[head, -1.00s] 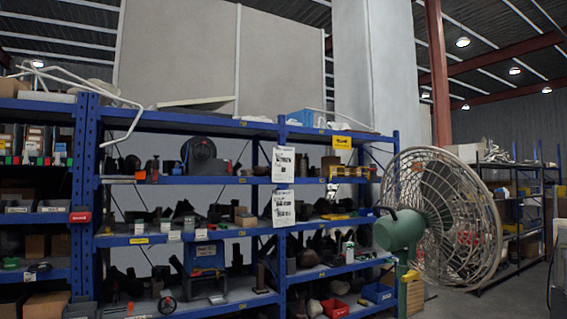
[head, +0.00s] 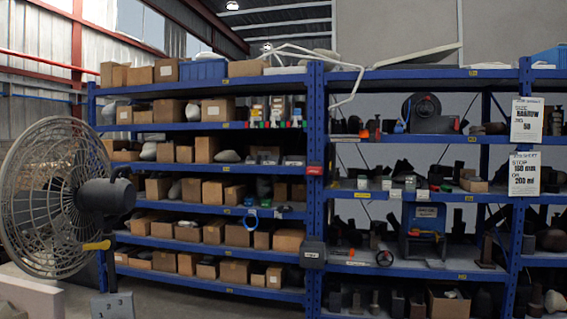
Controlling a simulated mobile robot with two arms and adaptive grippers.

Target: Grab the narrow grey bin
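Small grey bins (head: 294,160) with pale labels sit on a middle shelf of the blue rack, just left of a blue upright. A similar grey bin (head: 268,159) is beside them. They are small in the head view, and I cannot tell which one is the narrow bin. Neither of my grippers shows in this view.
The blue rack (head: 318,120) spans most of the view, with cardboard boxes (head: 215,109) on its left bay and dark parts on its right bays. A large dark fan (head: 60,195) stands at the left. Some grey floor (head: 200,300) shows below.

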